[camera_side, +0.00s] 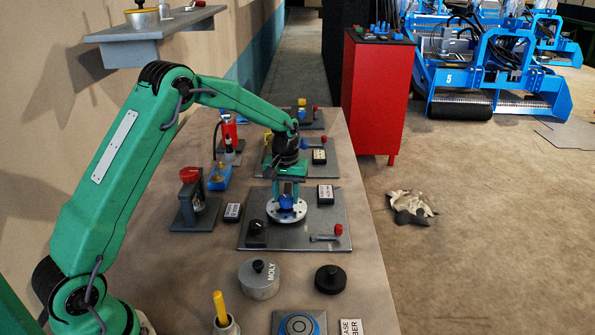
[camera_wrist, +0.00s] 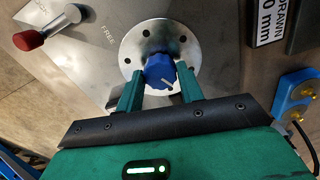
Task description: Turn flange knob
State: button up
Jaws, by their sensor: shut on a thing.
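The flange knob is a blue knob (camera_wrist: 160,70) with a white pointer line, at the centre of a round silver flange (camera_wrist: 185,50) with several bolt holes. In the wrist view my gripper (camera_wrist: 161,82) has its two green fingers on either side of the knob, shut on it. In the side view my gripper (camera_side: 287,192) points straight down over the flange (camera_side: 287,212), and the blue knob (camera_side: 286,202) shows between the fingers. The flange lies on a grey metal plate (camera_side: 325,238). The knob's lower part is partly hidden.
On the same plate are a black knob (camera_side: 257,231) and a red-tipped lever (camera_side: 337,230). A labelled block (camera_side: 325,194) stands behind. A MOLY tin (camera_side: 259,281) and a black lid (camera_side: 330,279) sit nearer the camera. A red-topped stand (camera_side: 190,200) is to the left.

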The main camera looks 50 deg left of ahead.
aim_at(286, 198)
jog(key=shift+m, duration=0.3)
jog(key=m, duration=0.3)
jog(key=shift+r+m, duration=0.1)
jog(key=shift+m, duration=1.7)
jog(key=o, duration=1)
notch_tip(286, 198, up, 7)
jog(key=shift+r, duration=0.4)
